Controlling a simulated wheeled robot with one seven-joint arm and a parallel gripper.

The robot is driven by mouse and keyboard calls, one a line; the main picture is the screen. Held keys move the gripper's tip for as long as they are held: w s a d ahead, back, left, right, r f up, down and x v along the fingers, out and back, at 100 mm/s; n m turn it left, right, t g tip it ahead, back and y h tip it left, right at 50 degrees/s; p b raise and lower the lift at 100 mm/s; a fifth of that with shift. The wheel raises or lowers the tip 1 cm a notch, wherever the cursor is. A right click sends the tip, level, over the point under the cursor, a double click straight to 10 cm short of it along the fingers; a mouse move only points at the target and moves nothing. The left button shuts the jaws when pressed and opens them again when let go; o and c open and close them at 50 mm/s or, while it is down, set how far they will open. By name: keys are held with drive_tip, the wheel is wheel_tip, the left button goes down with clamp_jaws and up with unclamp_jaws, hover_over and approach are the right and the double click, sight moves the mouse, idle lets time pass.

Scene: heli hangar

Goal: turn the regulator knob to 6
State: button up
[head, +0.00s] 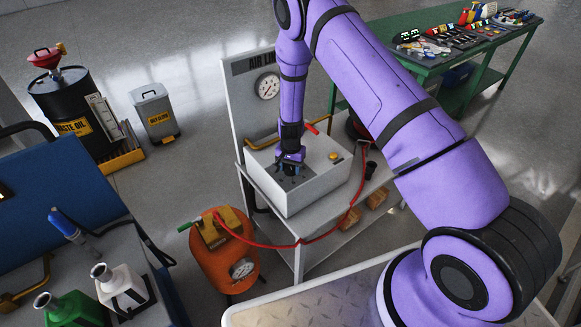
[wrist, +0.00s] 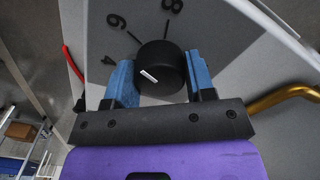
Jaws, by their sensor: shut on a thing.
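The regulator knob (wrist: 165,62) is a black round knob with a white pointer line. In the wrist view it sits between the blue fingers of my gripper (wrist: 163,85), which are shut on its sides. The white line points to the left and slightly up, roughly toward the 4. The dial numbers 4, 6 and 8 show on the grey panel (wrist: 210,30) around the knob, with the 6 at upper left. In the head view my gripper (head: 291,162) is down at the top of the grey box (head: 315,185), and it hides the knob.
A gauge board (head: 247,100) stands behind the box. A red hose (head: 270,245) runs from the orange tank (head: 225,255) toward the bench. A yellow button (head: 335,155) and a red handle (head: 312,129) are close to my gripper. A brass pipe (wrist: 280,98) passes right of the knob.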

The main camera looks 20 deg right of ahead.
drive_tip(key=o, duration=0.9)
wheel_tip(320, 180, up, 11)
drive_tip(key=shift+f, duration=0.1)
wheel_tip(320, 180, up, 17)
drive_tip(key=n+t, duration=0.1)
hover_over(291, 166)
drive_tip(key=s, duration=0.2)
drive_tip(key=s+d+r+n+t+y, duration=0.1)
drive_tip(key=s+r, duration=0.4)
drive_tip(key=r, duration=0.3)
drive_tip(key=s+d+r+n, duration=0.1)
drive_tip(key=s+d+r, duration=0.1)
drive_tip(key=s+r, duration=0.35)
drive_tip(key=s+d+r+n+t, duration=0.1)
drive_tip(key=s+r, duration=0.3)
drive_tip(key=s, duration=0.4)
drive_tip(key=s+d+r+n+t, duration=0.1)
drive_tip(key=s+r+n, duration=0.1)
drive_tip(key=s+r, duration=0.3)
drive_tip(key=s+d+r+n+t+h, duration=0.1)
drive_tip(key=s+r, duration=0.3)
drive_tip(key=s, duration=0.8)
drive_tip(key=shift+d+r, duration=0.25)
drive_tip(key=shift+d, duration=0.15)
